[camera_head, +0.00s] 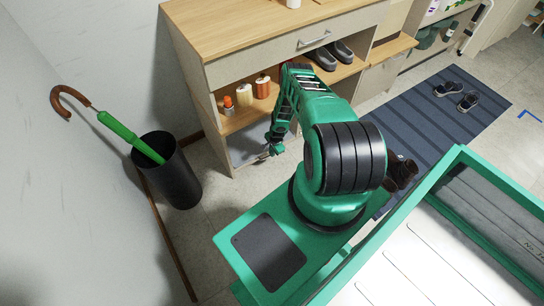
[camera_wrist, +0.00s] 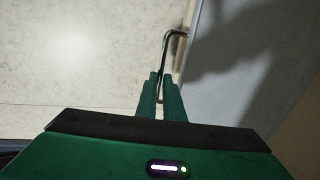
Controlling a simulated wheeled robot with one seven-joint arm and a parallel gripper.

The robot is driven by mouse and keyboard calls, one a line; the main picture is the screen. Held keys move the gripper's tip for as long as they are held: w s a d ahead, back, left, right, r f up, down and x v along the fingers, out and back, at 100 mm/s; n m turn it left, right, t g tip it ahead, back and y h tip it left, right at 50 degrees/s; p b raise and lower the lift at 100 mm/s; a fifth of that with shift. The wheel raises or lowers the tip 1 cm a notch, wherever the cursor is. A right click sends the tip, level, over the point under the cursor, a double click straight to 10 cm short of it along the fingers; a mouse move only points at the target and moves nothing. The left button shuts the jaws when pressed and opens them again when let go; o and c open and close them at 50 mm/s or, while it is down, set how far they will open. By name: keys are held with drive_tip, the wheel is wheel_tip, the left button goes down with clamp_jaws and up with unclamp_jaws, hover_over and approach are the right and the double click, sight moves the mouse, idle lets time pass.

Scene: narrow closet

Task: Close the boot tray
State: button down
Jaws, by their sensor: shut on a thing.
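The boot tray (camera_head: 243,143) is the low grey-bottomed compartment at the foot of the wooden cabinet. In the wrist view its grey inside (camera_wrist: 235,65) fills the right side, behind a thin pale front edge. A thin metal bar handle (camera_wrist: 174,44) stands out from that edge. My gripper (camera_head: 274,147) is low in front of the tray. In the wrist view its two green fingers (camera_wrist: 162,78) are close together around the handle, shut on it. My arm hides part of the tray's right side in the head view.
Bottles (camera_head: 244,95) and dark shoes (camera_head: 334,54) stand on the shelf above. A black umbrella bin (camera_head: 170,172) stands to the left by the wall. Brown boots (camera_head: 402,170) are beside my base, near a striped blue mat (camera_head: 435,122). Pale floor lies before the tray.

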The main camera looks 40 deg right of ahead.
drive_tip(key=shift+w+d, duration=0.15)
drive_tip(key=shift+w, duration=0.2)
drive_tip(key=shift+w+r, duration=0.1)
drive_tip(key=c, duration=1.9)
unclamp_jaws()
drive_tip(key=shift+s+r, duration=0.2)
drive_tip(key=shift+r, duration=0.05)
wheel_tip(320, 180, up, 10)
drive_tip(key=s, duration=0.1)
drive_tip(key=shift+s+a, duration=0.2)
drive_tip(key=shift+s, duration=0.2)
